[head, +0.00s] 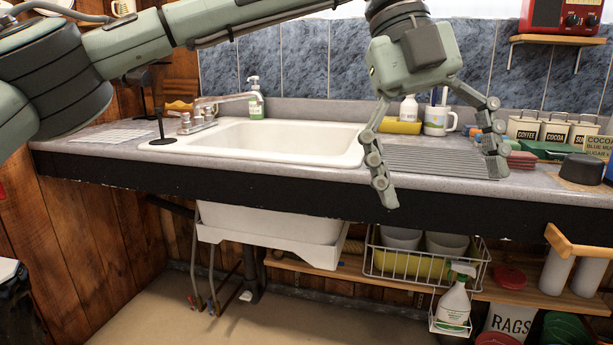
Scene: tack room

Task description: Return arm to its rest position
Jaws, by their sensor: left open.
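My left arm comes in from the left and reaches across above the sink. My left gripper (436,172) is at its end, right of centre, pointing down with its fingers spread wide. It is open, and nothing shows between the fingers. It is in front of the counter (110,152), over the grey ribbed drainboard (425,161) in the picture. I cannot tell whether the fingertips touch anything. My right gripper is not in view.
A white sink (340,141) with a faucet (205,112) is left of the gripper. A mug (436,121), canisters (553,132) and a black bowl (582,169) stand on the counter. Below are a wire basket (398,265) and a spray bottle (454,302).

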